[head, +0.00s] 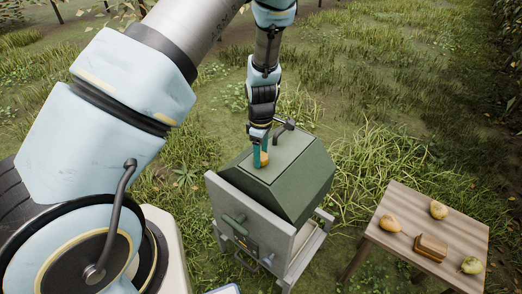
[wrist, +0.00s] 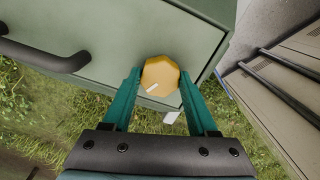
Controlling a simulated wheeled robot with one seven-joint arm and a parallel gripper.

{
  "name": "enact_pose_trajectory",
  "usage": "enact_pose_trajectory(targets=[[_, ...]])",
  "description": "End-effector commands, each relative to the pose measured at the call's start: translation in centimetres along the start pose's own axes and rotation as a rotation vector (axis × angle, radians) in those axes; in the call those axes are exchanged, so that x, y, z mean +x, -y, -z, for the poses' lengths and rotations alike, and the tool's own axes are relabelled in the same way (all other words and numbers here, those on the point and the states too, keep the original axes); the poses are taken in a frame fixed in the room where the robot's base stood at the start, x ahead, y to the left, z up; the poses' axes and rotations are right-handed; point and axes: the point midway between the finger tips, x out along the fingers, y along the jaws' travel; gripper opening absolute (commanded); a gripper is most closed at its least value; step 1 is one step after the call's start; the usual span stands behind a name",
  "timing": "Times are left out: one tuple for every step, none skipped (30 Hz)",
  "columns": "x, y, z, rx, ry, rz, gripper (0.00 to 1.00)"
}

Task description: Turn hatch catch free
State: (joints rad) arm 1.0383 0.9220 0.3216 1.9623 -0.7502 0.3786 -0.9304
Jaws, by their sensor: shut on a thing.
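The hatch (head: 290,166) is the sloped green top of a box-like bin and also fills the upper part of the wrist view (wrist: 110,40). The hatch catch is a faceted orange-yellow knob (wrist: 160,74) near the hatch edge; it shows small in the head view (head: 263,159). My gripper (wrist: 160,84) has its teal fingers on both sides of the knob, shut on it. A short white mark on the knob points to the lower left. A separate white mark (wrist: 171,118) lies below the knob, by the hatch edge.
A dark bar handle (head: 284,127) stands on the hatch behind my gripper. The bin has a grey front panel (head: 252,222) with a green lever (head: 235,225). A wooden table (head: 400,240) at right holds several pears and a brown block (head: 430,247). Grass surrounds everything.

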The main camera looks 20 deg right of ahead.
Motion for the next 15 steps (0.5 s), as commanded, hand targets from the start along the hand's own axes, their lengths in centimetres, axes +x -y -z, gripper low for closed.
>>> enact_pose_trajectory(targets=[[-0.31,-0.04,0.03,-0.043,-0.001,-0.001,0.03],[-0.31,-0.05,0.04,-0.069,-0.001,-0.001,0.03],[-0.29,-0.04,0.04,-0.105,-0.001,-0.001,0.03],[-0.28,-0.05,0.04,-0.133,-0.001,-0.001,0.03],[-0.28,-0.05,0.04,-0.159,-0.001,-0.001,0.03],[-0.28,-0.05,0.04,-0.192,-0.001,-0.001,0.03],[-0.28,-0.06,0.04,-0.216,-0.001,-0.001,0.03],[-0.28,-0.07,0.04,-0.240,-0.001,-0.001,0.03],[-0.27,-0.07,0.04,-0.270,-0.001,-0.002,0.03],[-0.26,-0.06,0.05,-0.292,-0.001,-0.001,0.03],[-0.24,-0.05,0.05,-0.311,-0.001,-0.001,0.03],[-0.22,-0.04,0.06,-0.337,-0.001,-0.001,0.03],[-0.21,-0.04,0.06,-0.356,-0.001,-0.001,0.03],[-0.20,-0.04,0.06,-0.373,-0.001,-0.001,0.03],[-0.19,-0.04,0.06,-0.393,-0.001,-0.001,0.03]])
